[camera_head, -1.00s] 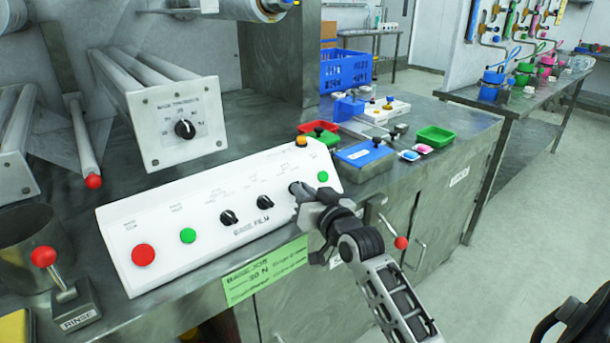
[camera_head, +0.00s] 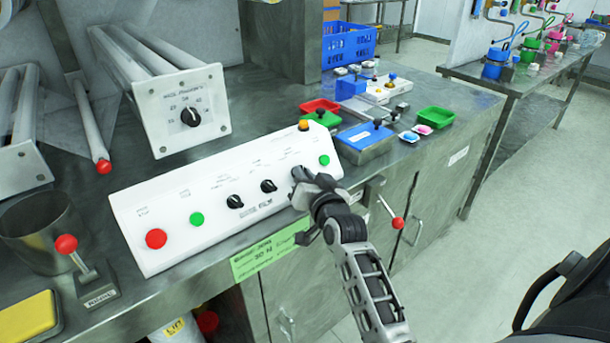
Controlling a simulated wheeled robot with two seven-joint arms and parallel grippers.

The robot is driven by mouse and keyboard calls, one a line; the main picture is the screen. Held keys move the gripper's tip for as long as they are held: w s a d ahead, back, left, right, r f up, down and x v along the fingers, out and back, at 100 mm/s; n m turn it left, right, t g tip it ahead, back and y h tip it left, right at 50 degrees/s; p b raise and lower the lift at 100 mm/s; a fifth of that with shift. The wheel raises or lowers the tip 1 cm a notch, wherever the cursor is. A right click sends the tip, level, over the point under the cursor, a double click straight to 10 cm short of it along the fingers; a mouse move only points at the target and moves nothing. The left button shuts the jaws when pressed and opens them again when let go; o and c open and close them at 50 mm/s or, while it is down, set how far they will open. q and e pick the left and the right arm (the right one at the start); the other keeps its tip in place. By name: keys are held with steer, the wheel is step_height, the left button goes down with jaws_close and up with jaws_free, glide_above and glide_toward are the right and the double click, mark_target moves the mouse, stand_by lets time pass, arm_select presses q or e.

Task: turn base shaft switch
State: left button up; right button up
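A white sloped control panel (camera_head: 150,214) sits on the steel bench. It has a red button (camera_head: 156,239), a green button (camera_head: 197,219), two black rotary switches (camera_head: 235,202) and (camera_head: 268,186), a small green button (camera_head: 324,160) and an orange button (camera_head: 303,126). The small print above the switches is too blurred to read. My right gripper (camera_head: 302,180) is at the panel's right part, at the place right of the two switches. Its fingers cover that spot, and a dark piece shows at the fingertips. I cannot tell whether they grip it. My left gripper is out of view.
A boxed unit with a black dial (camera_head: 191,117) stands behind the panel. A red-knobbed lever (camera_head: 66,244) marked RINSE and a steel pot (camera_head: 40,228) are at left. A green label (camera_head: 270,250) hangs on the bench front. A blue crate (camera_head: 348,44) and coloured trays stand at the back right.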

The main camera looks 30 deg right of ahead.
steer(key=o, duration=0.3)
